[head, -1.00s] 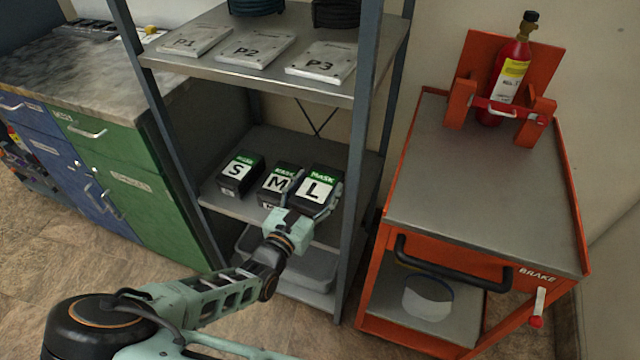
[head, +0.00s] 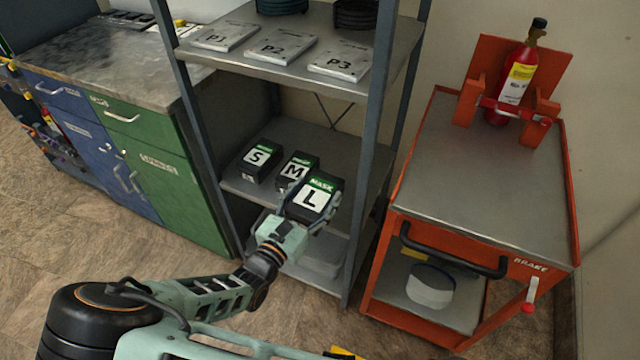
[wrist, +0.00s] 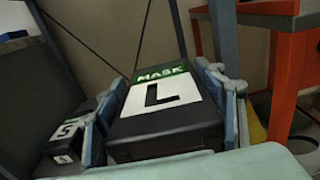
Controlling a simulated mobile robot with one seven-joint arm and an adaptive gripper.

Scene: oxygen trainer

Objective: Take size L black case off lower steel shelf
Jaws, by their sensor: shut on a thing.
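The size L black case (head: 311,197), with a green MASK band and a white L label, is between the fingers of my gripper (head: 308,206). In the wrist view the L case (wrist: 165,112) fills the middle, with a finger of my gripper (wrist: 165,120) against each side. It appears held in front of the lower steel shelf (head: 237,183), near its front edge.
Grey shelf posts (head: 366,170) stand close to the right of the held case. The upper shelf (head: 270,68) holds plates P1, P2 and P3. A grey bin (head: 322,257) sits below. An orange cart (head: 480,180) with a red cylinder (head: 516,78) stands right.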

